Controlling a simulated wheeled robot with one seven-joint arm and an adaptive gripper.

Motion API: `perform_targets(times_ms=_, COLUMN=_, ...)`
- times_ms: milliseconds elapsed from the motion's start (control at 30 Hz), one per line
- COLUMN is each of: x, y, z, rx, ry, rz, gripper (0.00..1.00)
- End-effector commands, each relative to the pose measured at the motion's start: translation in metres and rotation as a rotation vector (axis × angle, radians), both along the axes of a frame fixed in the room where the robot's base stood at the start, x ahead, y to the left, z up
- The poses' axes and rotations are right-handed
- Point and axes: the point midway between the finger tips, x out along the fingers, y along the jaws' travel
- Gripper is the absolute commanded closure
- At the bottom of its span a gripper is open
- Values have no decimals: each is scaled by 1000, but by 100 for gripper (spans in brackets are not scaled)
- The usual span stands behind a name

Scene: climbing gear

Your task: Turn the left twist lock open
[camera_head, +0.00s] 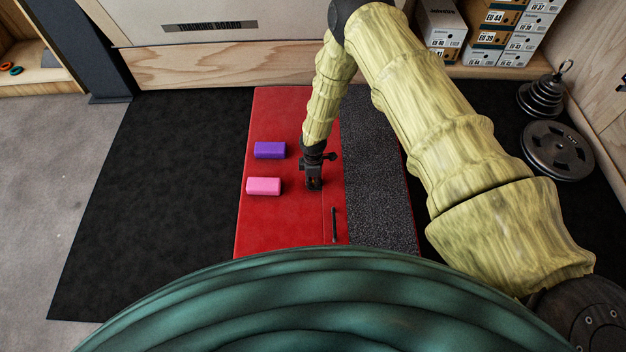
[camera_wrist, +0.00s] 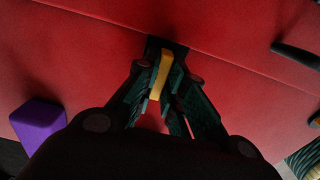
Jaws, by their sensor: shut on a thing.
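In the wrist view my gripper (camera_wrist: 165,92) has a yellow piece (camera_wrist: 161,74) between its dark green fingers and is shut on it. The yellow piece stands over a dark base (camera_wrist: 153,47) on the red surface, at a seam. It looks like a twist lock's handle, but my fingers hide much of it, so its turn angle is hard to tell. In the head view my gripper (camera_head: 314,184) points down at the red mat (camera_head: 285,222), and the lock is hidden there.
A purple block (camera_head: 270,150) and a pink block (camera_head: 263,186) lie left of my gripper. A thin black bar (camera_head: 334,225) lies nearer the camera. A dark speckled strip (camera_head: 375,170) runs along the right. Weight plates (camera_head: 557,150) and shoe boxes (camera_head: 485,30) stand farther right.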

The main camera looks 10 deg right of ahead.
Motion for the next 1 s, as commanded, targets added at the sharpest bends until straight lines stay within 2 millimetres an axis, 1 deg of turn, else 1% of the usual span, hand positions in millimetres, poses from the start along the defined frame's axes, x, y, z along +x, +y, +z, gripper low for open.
perform_targets(times_ms=33, x=0, y=-2, z=0, rx=-2, ry=0, rz=1, gripper=87)
perform_targets(times_ms=133, x=0, y=-1, z=0, rx=-2, ry=0, rz=1, gripper=68)
perform_targets(times_ms=167, x=0, y=-1, z=0, rx=-2, ry=0, rz=0, gripper=67)
perform_targets(times_ms=433, x=0, y=-1, z=0, rx=-1, ry=0, rz=0, gripper=67)
perform_targets(times_ms=567, x=0, y=0, z=5, rx=-1, ry=0, rz=0, gripper=67)
perform_targets(times_ms=733, x=1, y=-1, z=23, rx=0, ry=-1, rz=0, gripper=67)
perform_targets(times_ms=1000, x=1, y=-1, z=64, rx=-1, ry=-1, rz=0, gripper=67)
